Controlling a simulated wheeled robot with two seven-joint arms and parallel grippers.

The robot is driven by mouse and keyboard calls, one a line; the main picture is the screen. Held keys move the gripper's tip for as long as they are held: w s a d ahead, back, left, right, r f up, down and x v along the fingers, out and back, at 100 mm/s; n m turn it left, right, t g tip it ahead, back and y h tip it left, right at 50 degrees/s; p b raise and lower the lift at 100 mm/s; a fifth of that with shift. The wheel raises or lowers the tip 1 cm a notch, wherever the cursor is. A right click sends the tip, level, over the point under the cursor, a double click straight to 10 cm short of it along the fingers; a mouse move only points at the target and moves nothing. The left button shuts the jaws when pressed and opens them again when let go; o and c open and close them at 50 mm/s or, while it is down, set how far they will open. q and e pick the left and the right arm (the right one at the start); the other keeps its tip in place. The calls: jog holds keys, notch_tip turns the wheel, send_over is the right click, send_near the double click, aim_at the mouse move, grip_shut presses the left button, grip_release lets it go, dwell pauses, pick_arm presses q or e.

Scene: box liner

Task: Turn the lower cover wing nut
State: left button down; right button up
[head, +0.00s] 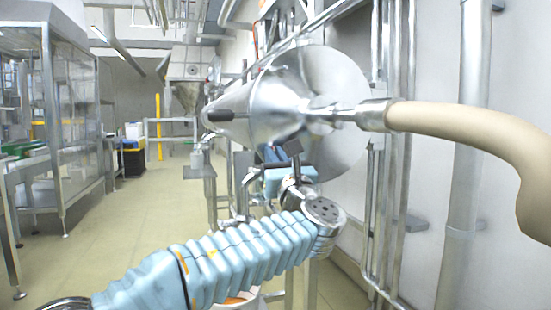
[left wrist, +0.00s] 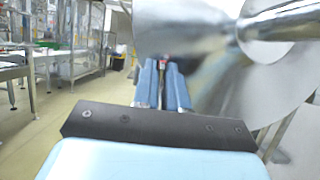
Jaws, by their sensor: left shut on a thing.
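The shiny metal cone-shaped cover (head: 270,95) with its large round plate (head: 345,85) fills the middle of the head view. It also shows blurred in the left wrist view (left wrist: 215,65). My left gripper (head: 270,153) reaches up to the underside of the cover. In the left wrist view its two blue fingers (left wrist: 165,68) are close together on a small part at the lower edge of the cover. I take this part to be the lower wing nut; the fingers hide nearly all of it, and its angle cannot be told. My right gripper is not in view.
A thick tan hose (head: 460,125) runs from the cover's metal fitting (head: 345,113) to the right. Vertical pipes (head: 470,120) line the wall at the right. A glass-sided metal frame (head: 75,110) stands at the left. The floor (head: 130,220) between is clear.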

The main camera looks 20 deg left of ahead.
pick_arm(q)
jog(key=shift+n+g+y, duration=0.4)
jog(key=shift+n+g, duration=0.1)
jog(key=shift+n, duration=0.6)
jog(key=n+g+y, duration=0.1)
jog(key=n, duration=0.3)
jog(key=n+g+y, duration=0.1)
jog(key=n+g, duration=0.1)
jog(key=n, duration=0.1)
jog(key=n+g+y, duration=0.1)
jog(key=n+g, duration=0.1)
jog(key=n, duration=0.2)
jog(key=shift+s+a+f+n+p, duration=0.15)
jog(key=shift+a+n+p, duration=0.15)
jog(key=shift+p, duration=0.1)
jog(key=n+g, duration=0.1)
jog(key=n, duration=0.2)
jog(key=n+g+h+p, duration=0.1)
jog(key=n, duration=0.2)
jog(key=n+p, duration=0.1)
jog(key=n, duration=0.2)
jog(key=shift+s+f+g+h, duration=0.1)
jog(key=shift+f+g+h, duration=0.2)
jog(key=shift+f+g, duration=0.1)
jog(key=shift+n, duration=0.3)
jog(key=c, duration=1.3)
grip_release()
jog(key=shift+a, duration=0.1)
